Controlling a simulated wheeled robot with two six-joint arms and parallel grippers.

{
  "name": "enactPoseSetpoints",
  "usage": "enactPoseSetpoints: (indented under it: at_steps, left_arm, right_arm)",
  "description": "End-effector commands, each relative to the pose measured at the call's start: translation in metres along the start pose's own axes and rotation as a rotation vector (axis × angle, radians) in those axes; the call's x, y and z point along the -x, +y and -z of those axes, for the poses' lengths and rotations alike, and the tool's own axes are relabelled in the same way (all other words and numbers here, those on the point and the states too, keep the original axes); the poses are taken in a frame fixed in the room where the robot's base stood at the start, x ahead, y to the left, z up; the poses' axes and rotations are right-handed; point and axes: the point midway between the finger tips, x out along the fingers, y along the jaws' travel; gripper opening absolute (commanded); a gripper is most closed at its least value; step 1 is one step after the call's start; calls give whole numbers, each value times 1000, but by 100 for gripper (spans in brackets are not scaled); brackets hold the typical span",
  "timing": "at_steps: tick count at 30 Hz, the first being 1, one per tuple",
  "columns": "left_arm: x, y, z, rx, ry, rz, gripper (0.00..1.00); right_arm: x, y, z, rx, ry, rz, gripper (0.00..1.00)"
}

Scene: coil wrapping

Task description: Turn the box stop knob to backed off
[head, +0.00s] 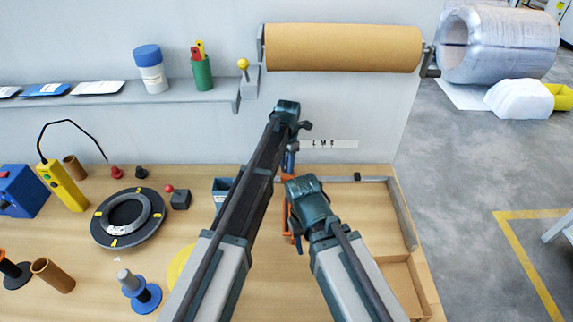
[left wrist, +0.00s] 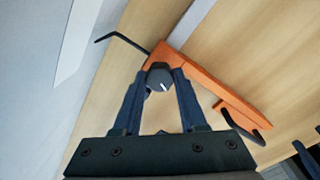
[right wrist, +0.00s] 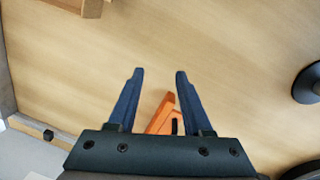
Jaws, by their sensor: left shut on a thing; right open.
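A dark round knob (left wrist: 160,78) with a white pointer line shows in the left wrist view beside an orange bar (left wrist: 205,82). My left gripper (left wrist: 157,86) is shut on the knob, one blue finger on each side. The white line points down and slightly right in that view. In the head view my left gripper (head: 291,150) is at the back edge of the table and the knob is hidden behind it. My right gripper (right wrist: 159,73) is open and empty above the table, with part of the orange bar (right wrist: 160,115) beyond its fingers.
A paper roll (head: 342,48) hangs on the wall above a lettered label (head: 330,144). A black ring coil (head: 128,217), a blue spool (head: 140,291) and a yellow device (head: 62,186) stand on the left of the table. Wooden trays (head: 375,215) lie at the right.

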Motion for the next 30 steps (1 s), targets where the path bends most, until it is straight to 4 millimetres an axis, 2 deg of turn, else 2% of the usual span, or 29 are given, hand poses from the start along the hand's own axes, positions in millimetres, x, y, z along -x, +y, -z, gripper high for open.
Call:
enactPoseSetpoints:
  at_steps: [2, 3, 8, 20, 26, 30]
  left_arm:
    - [-1, -3, 2, -1, 4, 6, 0]
    - [-1, -3, 2, -2, 4, 6, 43]
    - [0, -2, 1, -2, 3, 4, 72]
    - [3, 0, 0, -1, 1, 1, 72]
    - [17, 0, 0, -1, 1, 1, 72]
    - [34, -1, 0, -1, 1, 2, 72]
  right_arm:
    - [-1, 0, 0, 0, 0, 0, 50]
    - [-1, 0, 0, 0, 0, 0, 50]
    - [-1, 0, 0, 0, 0, 0, 50]
    - [3, 0, 0, 0, 0, 0, 50]
    - [17, 2, -1, 0, 0, 0, 50]
    - [34, 3, -2, 0, 0, 0, 50]
